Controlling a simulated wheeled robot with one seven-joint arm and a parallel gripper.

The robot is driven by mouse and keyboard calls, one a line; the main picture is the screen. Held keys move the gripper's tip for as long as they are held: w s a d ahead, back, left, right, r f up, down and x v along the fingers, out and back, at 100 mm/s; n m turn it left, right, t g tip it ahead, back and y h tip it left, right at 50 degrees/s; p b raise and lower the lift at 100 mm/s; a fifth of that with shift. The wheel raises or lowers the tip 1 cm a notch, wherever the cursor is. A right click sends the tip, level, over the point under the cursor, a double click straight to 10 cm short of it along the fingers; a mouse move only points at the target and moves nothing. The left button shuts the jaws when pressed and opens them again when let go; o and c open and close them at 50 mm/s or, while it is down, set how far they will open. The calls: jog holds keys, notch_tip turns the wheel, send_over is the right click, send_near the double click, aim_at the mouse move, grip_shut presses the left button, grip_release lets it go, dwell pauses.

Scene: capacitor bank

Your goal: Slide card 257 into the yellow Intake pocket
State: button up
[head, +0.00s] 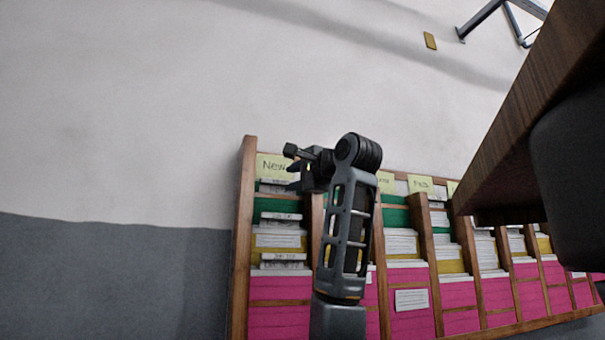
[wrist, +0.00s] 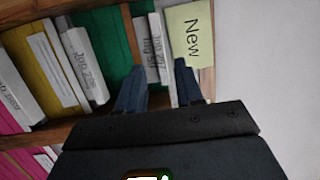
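Several white job cards stand in the coloured pockets of the wooden rack's left column, labelled New. In the wrist view, white cards (wrist: 155,45) stand beside the New label, and another card (wrist: 86,62) stands against green further left. The printed numbers are too blurred for me to pick out card 257 surely. My gripper (wrist: 156,68) is open, its two fingers apart in front of the cards beside the label. In the head view my gripper (head: 291,161) is at the upper part of the New column. Yellow pockets (head: 277,252) show in several columns; I cannot read an Intake label.
The wooden rack (head: 241,240) stands along a white and grey wall, with pink pockets (head: 280,319) low down. My arm hides part of the second column. A dark wooden board (head: 530,110) covers the upper right. Bare wall lies left of the rack.

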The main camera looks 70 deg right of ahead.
aim_at(282, 182)
jog(key=shift+x, duration=2.5)
grip_shut()
